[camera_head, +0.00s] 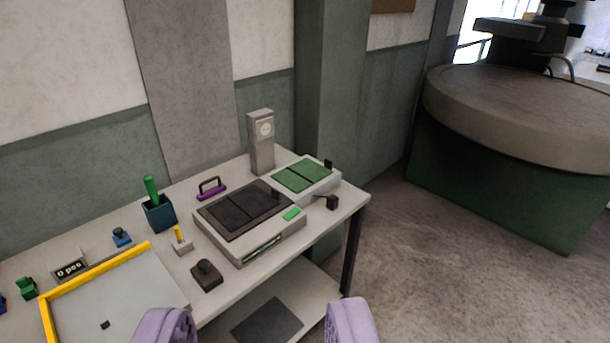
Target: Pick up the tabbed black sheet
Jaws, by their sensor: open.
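A black sheet (232,212) lies flat on top of a low grey device (251,247) on the table. A seam crosses it, and a small dark upright tab stands near its right end. My gripper (258,326) shows as two lavender fingers at the bottom edge, wide apart and empty. In the picture they are below the sheet, nearer to me and not touching it. The lower parts of the fingers are cut off by the frame.
Green panels (301,176) with a dark tab lie right of the sheet. A grey post (261,143) and a purple-handled tool (211,189) stand behind. A dark knob (206,275) stands in front. A yellow-edged tray (115,295) is at left. A dark flat piece (268,322) lies on the lower shelf.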

